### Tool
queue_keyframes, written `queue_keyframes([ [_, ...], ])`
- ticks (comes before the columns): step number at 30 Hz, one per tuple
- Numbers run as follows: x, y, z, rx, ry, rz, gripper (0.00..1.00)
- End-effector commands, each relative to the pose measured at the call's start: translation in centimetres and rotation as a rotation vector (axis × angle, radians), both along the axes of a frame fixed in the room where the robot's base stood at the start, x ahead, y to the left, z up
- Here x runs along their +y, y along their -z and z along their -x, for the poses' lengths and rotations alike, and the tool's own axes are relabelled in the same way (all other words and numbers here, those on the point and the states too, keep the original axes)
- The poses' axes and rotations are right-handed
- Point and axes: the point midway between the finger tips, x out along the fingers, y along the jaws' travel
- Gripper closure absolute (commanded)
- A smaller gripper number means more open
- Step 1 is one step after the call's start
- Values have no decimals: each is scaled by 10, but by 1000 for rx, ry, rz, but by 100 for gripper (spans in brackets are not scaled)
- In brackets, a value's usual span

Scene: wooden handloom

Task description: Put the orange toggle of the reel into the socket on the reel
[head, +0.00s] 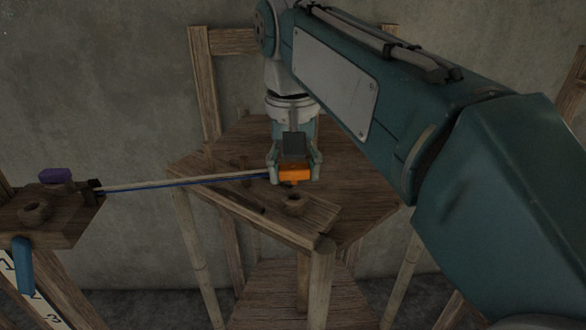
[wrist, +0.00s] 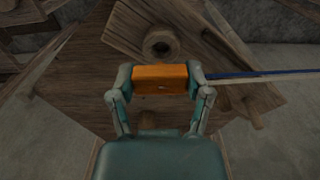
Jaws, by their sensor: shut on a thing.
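My gripper (head: 294,175) is shut on the orange toggle (head: 295,174). In the wrist view the toggle (wrist: 160,79) lies crosswise between the two fingers of my gripper (wrist: 160,80). A round wooden ring-shaped socket (head: 294,203) sits on the wooden board of the reel (head: 318,218). In the wrist view the socket (wrist: 160,44) is just beyond the toggle, with its dark hole visible. The toggle appears apart from the socket. The toggle's underside is hidden.
A blue and pale strand (head: 185,183) runs from the toggle's side to a wooden block (head: 60,222) at left. That block carries a purple piece (head: 55,176), another wooden ring (head: 37,210) and a blue handle (head: 22,262). A wooden stand (head: 360,205) lies below my gripper.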

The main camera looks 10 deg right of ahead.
Motion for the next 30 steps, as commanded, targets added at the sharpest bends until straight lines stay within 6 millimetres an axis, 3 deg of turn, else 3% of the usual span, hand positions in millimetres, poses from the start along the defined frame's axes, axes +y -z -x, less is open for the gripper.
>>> queue_keyframes([
  [18,0,18,0,1,0,0,58],
  [30,0,19,0,0,0,0,58],
])
